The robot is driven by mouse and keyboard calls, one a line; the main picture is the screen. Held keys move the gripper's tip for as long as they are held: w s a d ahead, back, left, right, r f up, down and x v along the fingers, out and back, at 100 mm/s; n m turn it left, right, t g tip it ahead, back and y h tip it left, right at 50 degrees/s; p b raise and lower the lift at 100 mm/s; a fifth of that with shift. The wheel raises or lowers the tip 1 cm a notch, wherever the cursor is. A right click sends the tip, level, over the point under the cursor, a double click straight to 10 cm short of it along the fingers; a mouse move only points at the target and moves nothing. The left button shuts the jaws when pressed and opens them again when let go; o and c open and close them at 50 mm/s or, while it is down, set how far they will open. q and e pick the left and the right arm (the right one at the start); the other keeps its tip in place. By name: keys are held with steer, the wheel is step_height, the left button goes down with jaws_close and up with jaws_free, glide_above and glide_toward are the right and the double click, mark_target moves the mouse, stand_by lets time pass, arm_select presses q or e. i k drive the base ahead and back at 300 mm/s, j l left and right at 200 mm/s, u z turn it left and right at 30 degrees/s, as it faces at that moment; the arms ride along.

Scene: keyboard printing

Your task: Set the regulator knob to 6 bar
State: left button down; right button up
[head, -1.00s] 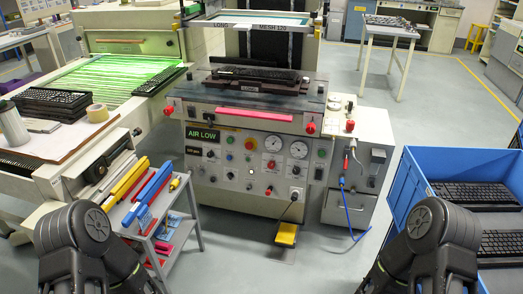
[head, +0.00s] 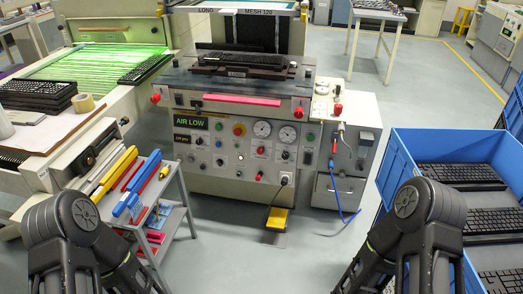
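The printing machine's front control panel (head: 225,165) stands ahead of me, with a display (head: 194,122) reading "AIR LOW". Two round white gauges (head: 262,129) (head: 287,134) sit on its right half; their readings are too small to tell. I cannot tell which is the regulator knob or read any bar scale. Both my arms show at the bottom corners, well short of the panel. Neither gripper is in view.
A tool cart (head: 176,212) with coloured bars stands left of the panel. Blue crates (head: 400,143) with keyboards stand at the right. A blue hose (head: 336,200) hangs from the side unit to the floor. A yellow pedal (head: 277,218) lies below the panel.

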mark_target(285, 155)
steer(key=i+z, duration=0.15)
steer(key=z, duration=0.8)
steer(key=i+j+z, duration=0.8)
steer(key=j, duration=0.3)
steer(key=i+j, duration=0.2)
steer(key=j, duration=0.2)
